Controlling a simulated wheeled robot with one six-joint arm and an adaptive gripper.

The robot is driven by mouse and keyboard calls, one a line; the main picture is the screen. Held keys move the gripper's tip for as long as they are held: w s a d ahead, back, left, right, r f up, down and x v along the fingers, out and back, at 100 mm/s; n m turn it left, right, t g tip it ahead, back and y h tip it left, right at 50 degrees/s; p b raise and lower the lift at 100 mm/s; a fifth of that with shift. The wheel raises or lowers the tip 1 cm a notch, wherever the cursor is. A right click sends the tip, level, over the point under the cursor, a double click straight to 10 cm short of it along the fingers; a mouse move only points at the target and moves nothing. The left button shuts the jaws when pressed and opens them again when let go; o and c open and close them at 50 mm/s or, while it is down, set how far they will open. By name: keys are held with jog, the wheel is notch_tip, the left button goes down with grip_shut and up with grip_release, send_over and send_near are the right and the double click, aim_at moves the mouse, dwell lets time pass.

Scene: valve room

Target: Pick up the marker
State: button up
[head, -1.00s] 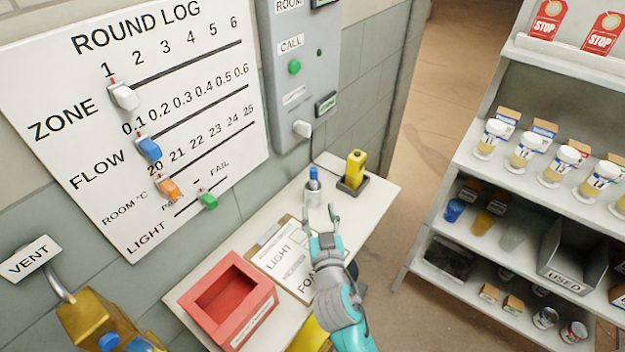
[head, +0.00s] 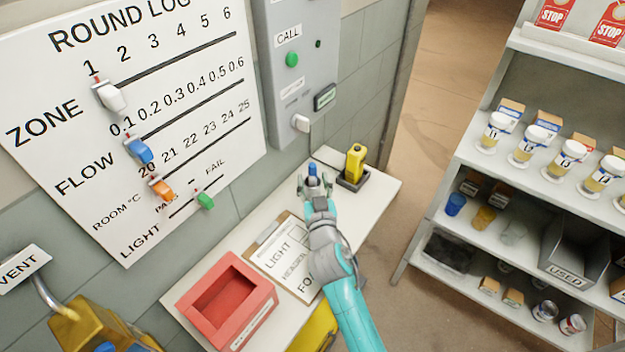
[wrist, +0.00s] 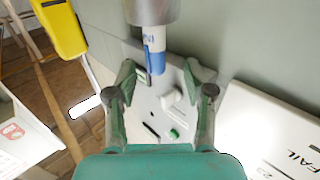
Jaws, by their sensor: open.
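The marker (head: 312,170) has a blue end showing above my gripper in the head view. In the wrist view the blue and white marker (wrist: 154,42) stands in a grey metal cup (wrist: 152,11). My gripper (head: 314,184) is open at the cup, with one finger on each side of the marker. In the wrist view my gripper (wrist: 159,66) has the marker's blue end between its fingertips, with a gap on both sides. The gripper hides most of the cup in the head view.
A yellow device (head: 355,164) in a dark holder stands just right of the cup. A clipboard (head: 285,258) and a red tray (head: 268,297) lie on the white shelf nearer me. The wall with the round log board (head: 190,75) is close behind.

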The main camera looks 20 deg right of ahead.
aim_at(313, 172)
jog(key=shift+w+d+r, duration=0.1)
jog(key=shift+w+d, duration=0.1)
jog(key=shift+w, duration=0.55)
jog(key=shift+w+d, duration=0.15)
jog(key=shift+w, duration=0.6)
jog(key=shift+w+d+r, duration=0.1)
jog(key=shift+w+d, duration=0.1)
jog(key=shift+w, duration=0.55)
jog(key=c, duration=1)
